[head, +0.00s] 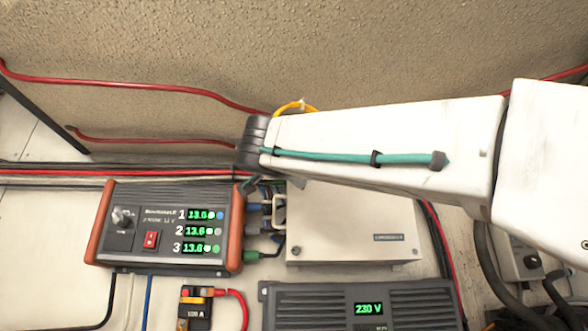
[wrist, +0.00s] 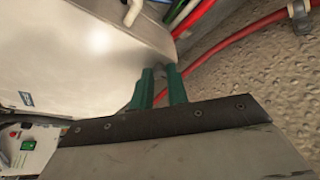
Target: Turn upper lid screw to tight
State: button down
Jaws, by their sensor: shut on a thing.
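The beige lid box (head: 345,225) is mounted between the charger and the cables at the right. It also shows large and close at the left in the wrist view (wrist: 75,60). My gripper's two green fingers (wrist: 160,77) reach to the box's edge and are shut on a small grey piece, the upper lid screw (wrist: 159,73), mostly hidden between the fingertips. How far it is turned cannot be seen. In the head view my white arm covers the box's upper edge and hides the screw and fingertips. A lower lid screw (head: 296,250) shows at the box's bottom left corner.
An orange-sided charger (head: 170,225) with green readouts sits left of the box, cables between them. A grey 230 V unit (head: 360,305) lies below. A red cable (wrist: 240,35) runs along the rough wall close beside the fingers.

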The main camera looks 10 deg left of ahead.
jog(key=shift+a+m+h, duration=0.1)
jog(key=shift+m+h, duration=0.3)
jog(key=shift+m, duration=0.2)
jog(key=c, duration=1.4)
grip_release()
jog(key=shift+o, duration=0.2)
jog(key=v, duration=0.7)
jog(key=shift+s, duration=0.4)
